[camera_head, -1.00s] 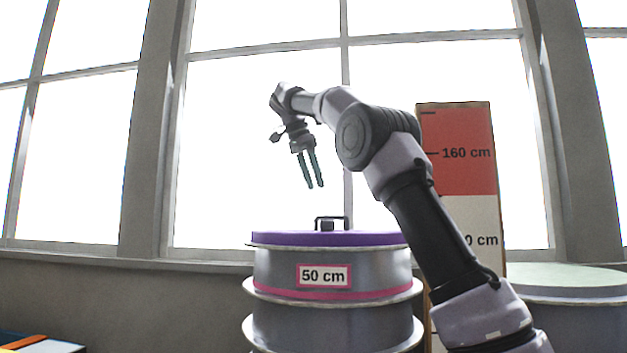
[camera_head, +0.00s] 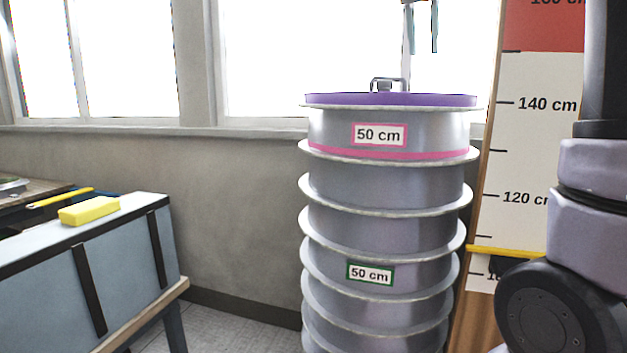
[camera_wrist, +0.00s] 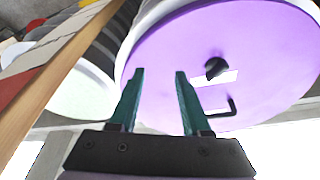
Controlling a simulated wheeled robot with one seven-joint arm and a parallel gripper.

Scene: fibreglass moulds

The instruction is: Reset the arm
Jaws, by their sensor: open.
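My gripper (camera_head: 423,28) shows at the top edge of the head view, pointing down above the stack of grey moulds. In the wrist view my gripper (camera_wrist: 158,85) has its two teal fingers apart with nothing between them. Below it is the purple lid (camera_head: 340,100) on the top mould, which also shows in the wrist view (camera_wrist: 175,55). The lid carries a dark handle (camera_head: 388,85). The fingers look apart from the lid and handle. Most of my arm is out of the head view, with part of it at the right edge.
The stacked grey moulds (camera_head: 385,185) have "50 cm" labels. A measuring board (camera_head: 515,150) stands right of the stack, close to my arm. At left, a yellow block (camera_head: 90,210) lies on a blue-grey mould box (camera_head: 120,250). Floor (camera_head: 230,325) shows between box and stack.

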